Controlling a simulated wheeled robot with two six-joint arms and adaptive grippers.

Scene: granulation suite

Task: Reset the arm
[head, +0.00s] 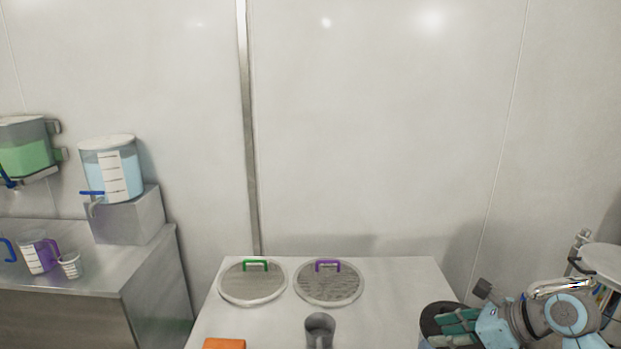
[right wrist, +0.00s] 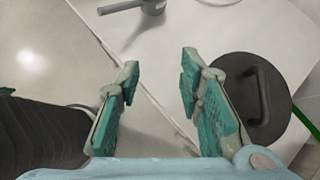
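My right gripper (head: 458,327) is at the lower right of the head view, its teal fingers in front of or over a dark round container (head: 432,314). The right wrist view shows the same gripper (right wrist: 158,78) open, its two fingers well apart with nothing between them. Below and beyond the fingers are a pale table surface and its edge. My left gripper is not in view.
A white table (head: 270,325) holds a green-handled lid (head: 252,288), a purple-handled lid (head: 329,290), a grey cup (head: 319,325) and an orange block (head: 224,344). A steel counter (head: 60,308) with dispensers and jugs stands left. The wrist view shows a dark handled disc (right wrist: 236,108).

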